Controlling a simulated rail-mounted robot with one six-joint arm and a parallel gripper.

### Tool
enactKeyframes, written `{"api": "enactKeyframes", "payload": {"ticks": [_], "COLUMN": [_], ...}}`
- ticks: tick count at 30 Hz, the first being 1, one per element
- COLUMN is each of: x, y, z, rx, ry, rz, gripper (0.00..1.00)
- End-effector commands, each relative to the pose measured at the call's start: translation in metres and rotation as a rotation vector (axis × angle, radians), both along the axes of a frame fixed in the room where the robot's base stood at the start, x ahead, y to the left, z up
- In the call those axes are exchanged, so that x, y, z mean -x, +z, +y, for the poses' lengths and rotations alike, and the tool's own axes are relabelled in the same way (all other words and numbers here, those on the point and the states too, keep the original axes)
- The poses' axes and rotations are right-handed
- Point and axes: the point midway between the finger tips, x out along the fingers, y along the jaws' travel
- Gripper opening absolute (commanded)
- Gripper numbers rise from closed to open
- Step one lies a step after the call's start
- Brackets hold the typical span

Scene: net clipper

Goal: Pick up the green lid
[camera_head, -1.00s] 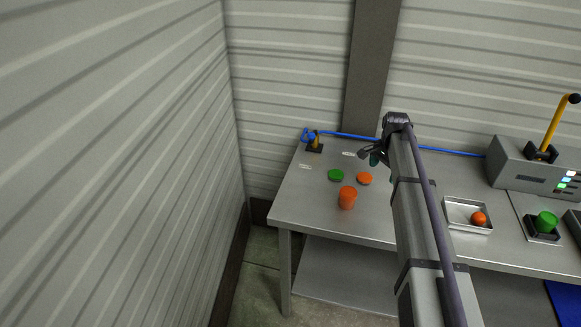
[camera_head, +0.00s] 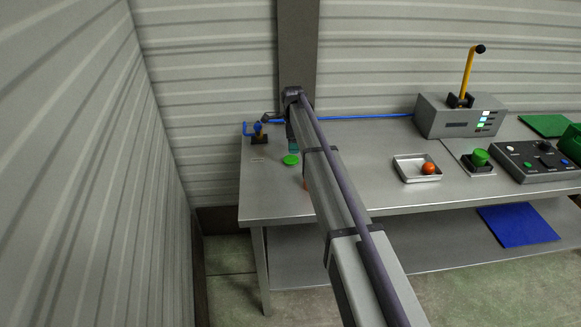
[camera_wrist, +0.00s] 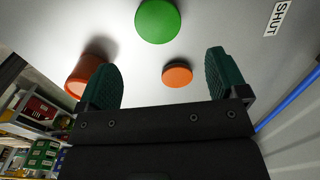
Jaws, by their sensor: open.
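The green lid (camera_wrist: 158,21) is a flat round disc lying on the metal table at the top middle of the wrist view. In the head view the green lid (camera_head: 290,160) shows just left of my arm. My gripper (camera_wrist: 168,85) is open and empty, its two dark green fingers spread apart, with the lid ahead of them and not between them. A smaller-looking orange lid (camera_wrist: 177,74) lies on the table between the fingertips in the picture. An orange container (camera_wrist: 84,75) stands beside the left finger, partly hidden by it.
A metal tray (camera_head: 404,171) holds an orange ball (camera_head: 429,168). A grey machine (camera_head: 459,116) with a yellow lever stands further right. The table (camera_head: 262,206) is bare at its front left.

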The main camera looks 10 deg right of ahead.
Motion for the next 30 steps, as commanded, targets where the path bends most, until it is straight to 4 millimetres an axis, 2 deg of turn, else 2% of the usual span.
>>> {"api": "enactKeyframes", "payload": {"ticks": [1, 3, 8, 17, 25, 30], "x": [0.000, 0.000, 0.000, 0.001, 0.001, 0.001], "y": [-0.022, -0.030, -0.028, -0.080, -0.077, -0.077], "z": [0.000, 0.000, 0.001, 0.003, 0.003, 0.003], "rx": [0.000, 0.000, 0.000, 0.000, 0.000, 0.000], "ry": [0.001, 0.001, 0.002, 0.002, 0.002, 0.002], "rz": [0.000, 0.000, 0.000, 0.000, 0.000, 0.000], "gripper": [0.92, 0.92, 0.92, 0.92, 0.91, 0.75]}}
